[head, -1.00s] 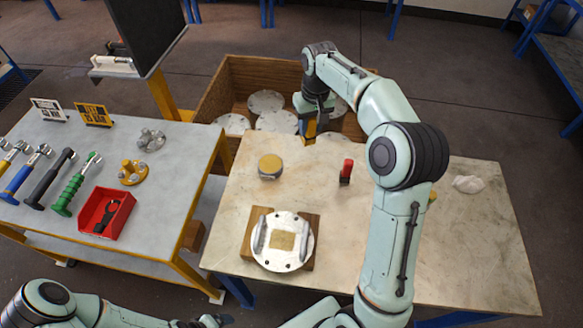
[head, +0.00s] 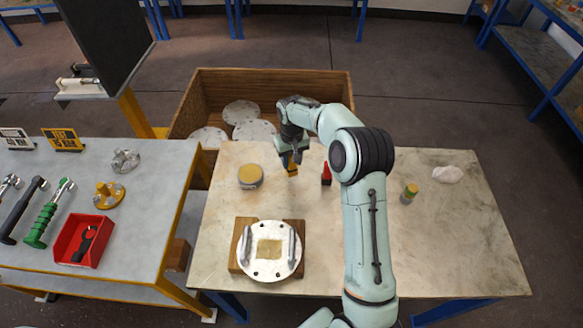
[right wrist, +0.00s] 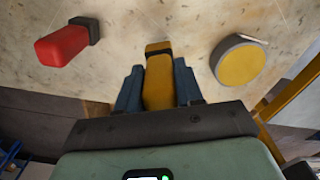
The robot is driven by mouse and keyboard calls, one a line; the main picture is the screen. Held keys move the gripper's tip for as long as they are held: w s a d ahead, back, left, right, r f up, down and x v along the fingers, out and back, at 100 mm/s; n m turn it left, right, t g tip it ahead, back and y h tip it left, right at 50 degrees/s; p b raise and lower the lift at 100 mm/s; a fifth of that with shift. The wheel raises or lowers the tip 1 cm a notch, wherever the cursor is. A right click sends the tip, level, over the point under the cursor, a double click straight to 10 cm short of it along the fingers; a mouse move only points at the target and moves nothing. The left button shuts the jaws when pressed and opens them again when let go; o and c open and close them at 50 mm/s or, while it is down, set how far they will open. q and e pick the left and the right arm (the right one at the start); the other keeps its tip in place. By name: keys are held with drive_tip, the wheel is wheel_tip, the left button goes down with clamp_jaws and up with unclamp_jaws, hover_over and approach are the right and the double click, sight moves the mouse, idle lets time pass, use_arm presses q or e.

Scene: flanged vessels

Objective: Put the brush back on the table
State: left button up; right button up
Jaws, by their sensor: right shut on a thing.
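The brush, with a yellow handle and a dark band, is held in my right gripper (head: 289,160). The brush (head: 292,170) is over the far edge area of the beige table (head: 340,270), between a round yellow-topped tin and a red-handled tool. In the right wrist view the yellow handle (right wrist: 158,80) sits between the two blue-grey fingers of the right gripper (right wrist: 158,90). It is low at the tabletop; I cannot tell whether it touches. My left gripper is not in view.
The round tin (head: 250,176) stands left of the brush, the red-handled tool (head: 326,174) right of it. A flanged lid (head: 268,250) lies on a wooden block nearer. A wooden crate (head: 185,110) with metal discs stands behind. The table's right front is clear.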

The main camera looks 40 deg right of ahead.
sight(291, 168)
drive_tip(key=shift+f, duration=2.1)
drive_tip(key=shift+f, duration=0.15)
drive_tip(key=o, duration=1)
drive_tip(key=shift+o, duration=0.2)
wheel_tip(291, 168, up, 12)
drive_tip(key=shift+r+p, duration=0.2)
drive_tip(key=shift+p, duration=0.15)
drive_tip(key=shift+s+f, duration=0.1)
